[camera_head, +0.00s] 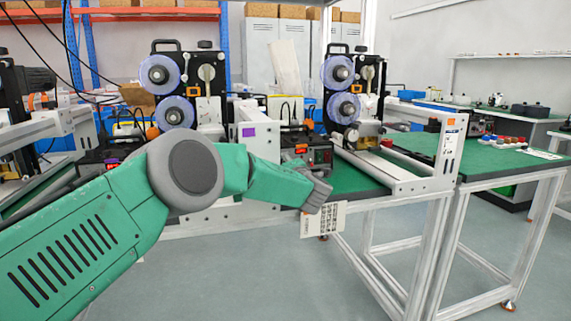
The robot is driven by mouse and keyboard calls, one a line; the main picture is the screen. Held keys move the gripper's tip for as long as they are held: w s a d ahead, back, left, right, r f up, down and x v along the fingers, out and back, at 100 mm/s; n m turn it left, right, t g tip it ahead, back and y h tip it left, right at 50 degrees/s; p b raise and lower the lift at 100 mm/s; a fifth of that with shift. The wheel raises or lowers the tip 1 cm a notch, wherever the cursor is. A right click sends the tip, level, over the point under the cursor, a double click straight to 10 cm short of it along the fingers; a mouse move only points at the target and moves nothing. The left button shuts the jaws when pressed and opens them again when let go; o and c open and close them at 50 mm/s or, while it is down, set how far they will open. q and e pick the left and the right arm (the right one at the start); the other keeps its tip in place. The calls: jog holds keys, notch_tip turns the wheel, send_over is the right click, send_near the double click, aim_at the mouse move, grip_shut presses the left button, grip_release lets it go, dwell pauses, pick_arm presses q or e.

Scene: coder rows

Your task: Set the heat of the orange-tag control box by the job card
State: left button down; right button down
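A dark control box (319,154) with an orange tag (301,149) on its front sits on the middle bench, just behind my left gripper. Its dial and setting are too small to read. My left arm reaches across from the left, and my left gripper (320,196) is in front of and below the box. Its fingers point right and are seen from behind, so I cannot tell whether they are open or shut. A white card (323,221) with dark print shows just under the gripper, slightly tilted; whether it is held or fixed to the bench is unclear. My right gripper is out of view.
A purple tag (248,132) marks a white panel left of the box. Coder machines with blue reels (160,74) stand behind. A metal frame end (449,150) rises at the bench's right. A green-topped table (490,160) with small coloured items stands further right. Front floor is clear.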

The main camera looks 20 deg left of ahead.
pick_arm(q)
jog(key=shift+d+f, duration=0.25)
jog(key=shift+d, duration=0.05)
jog(key=c, duration=1.6)
grip_release()
jog(key=shift+o, duration=0.2)
jog(key=shift+r, duration=0.15)
jog(key=v, duration=1.2)
jog(key=shift+w, duration=0.1)
